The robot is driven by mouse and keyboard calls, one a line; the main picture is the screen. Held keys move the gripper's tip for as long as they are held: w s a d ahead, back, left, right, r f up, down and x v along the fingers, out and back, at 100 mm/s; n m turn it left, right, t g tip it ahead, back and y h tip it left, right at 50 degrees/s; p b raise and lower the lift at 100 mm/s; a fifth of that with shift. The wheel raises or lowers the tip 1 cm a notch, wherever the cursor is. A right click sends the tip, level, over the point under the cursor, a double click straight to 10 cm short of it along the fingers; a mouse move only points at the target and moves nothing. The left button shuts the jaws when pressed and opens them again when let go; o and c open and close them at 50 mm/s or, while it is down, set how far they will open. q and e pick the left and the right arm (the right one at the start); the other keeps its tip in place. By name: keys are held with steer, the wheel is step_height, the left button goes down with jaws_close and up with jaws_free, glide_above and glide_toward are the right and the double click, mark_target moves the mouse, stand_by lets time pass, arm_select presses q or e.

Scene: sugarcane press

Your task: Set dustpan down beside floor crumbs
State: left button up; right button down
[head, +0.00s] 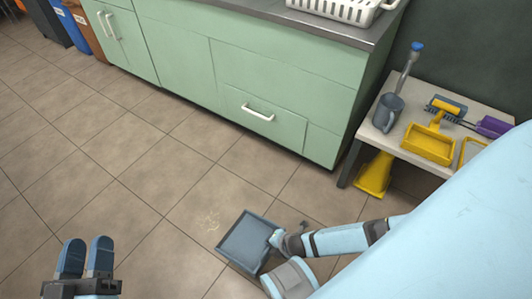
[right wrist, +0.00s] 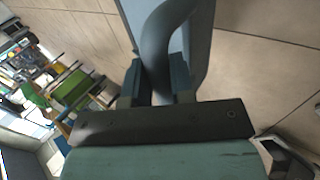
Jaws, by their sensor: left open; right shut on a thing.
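The blue-grey dustpan (head: 245,242) is low over the tile floor or on it, at the lower middle of the head view. I cannot tell whether it touches the floor. The pale floor crumbs (head: 211,219) lie just beyond its upper left edge. My right gripper (head: 277,239) is shut on the dustpan's handle. The right wrist view shows the curved handle (right wrist: 160,50) between the fingers (right wrist: 158,85), with part of the pan behind it. My left gripper (head: 86,258) is open and empty at the lower left, its two blue fingers apart.
Green cabinets (head: 180,65) with a metal counter stand along the back.

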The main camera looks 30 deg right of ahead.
step_height(320, 180, down, 10)
steer(key=b, duration=0.5)
steer(key=shift+f, duration=0.45)
step_height(320, 180, down, 5)
steer(key=b, duration=0.3)
steer(key=shift+r, duration=0.2)
steer(key=c, duration=1)
jaws_free()
arm_select(q)
step_height(320, 180, down, 8)
steer(key=w+m+g, duration=0.2)
steer(key=m, duration=0.1)
steer(key=shift+a+f, duration=0.2)
steer(key=shift+a, duration=0.05)
steer(key=shift+r, duration=0.1)
arm_select(e)
steer(key=shift+r, duration=0.15)
